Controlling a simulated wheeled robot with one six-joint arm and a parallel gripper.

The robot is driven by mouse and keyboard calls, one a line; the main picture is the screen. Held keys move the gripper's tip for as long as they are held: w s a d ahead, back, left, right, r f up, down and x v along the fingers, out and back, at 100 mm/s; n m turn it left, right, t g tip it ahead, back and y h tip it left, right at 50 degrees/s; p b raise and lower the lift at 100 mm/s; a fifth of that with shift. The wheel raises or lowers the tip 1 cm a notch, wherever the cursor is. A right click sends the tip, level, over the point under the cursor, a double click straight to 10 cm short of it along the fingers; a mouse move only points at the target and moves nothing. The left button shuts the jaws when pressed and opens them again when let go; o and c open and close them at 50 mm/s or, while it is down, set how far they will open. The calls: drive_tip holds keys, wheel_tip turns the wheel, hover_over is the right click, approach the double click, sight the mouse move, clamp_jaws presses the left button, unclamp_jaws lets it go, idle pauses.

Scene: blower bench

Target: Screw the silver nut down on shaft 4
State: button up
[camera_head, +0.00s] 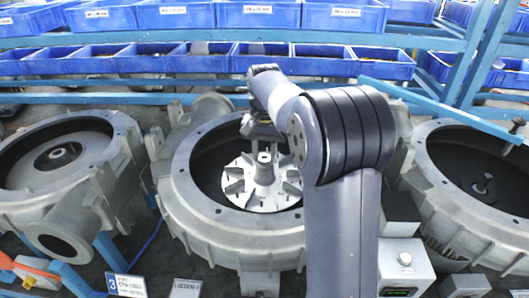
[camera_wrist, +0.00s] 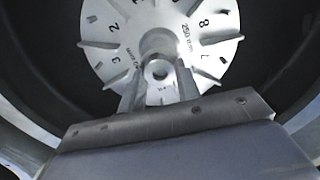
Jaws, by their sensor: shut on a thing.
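A silver finned impeller (camera_head: 243,192) sits inside the middle grey blower housing (camera_head: 185,190). It also shows in the wrist view (camera_wrist: 108,45), with numbers around its face and a raised hub (camera_wrist: 158,40) at its centre. My gripper (camera_wrist: 159,88) points down at the hub, its two fingers on either side of a small silver ring-shaped piece with a dark hole, which looks like the silver nut (camera_wrist: 157,72). The fingers are shut on it. In the head view my gripper (camera_head: 263,142) is over the hub. Shaft threads and the nut's seating are hidden.
A housing with a rotor inside (camera_head: 30,195) stands at the left. Another housing (camera_head: 425,185) at the right has a bare shaft (camera_head: 484,186). Blue bins (camera_head: 260,14) line the back shelves. A sign marked 3 (camera_head: 125,285) and a control box (camera_head: 405,262) stand in front.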

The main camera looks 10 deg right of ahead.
drive_tip(key=m, duration=0.6)
drive_tip(key=shift+m, duration=0.4)
drive_tip(key=m, duration=0.5)
clamp_jaws()
drive_tip(key=o, duration=0.7)
unclamp_jaws()
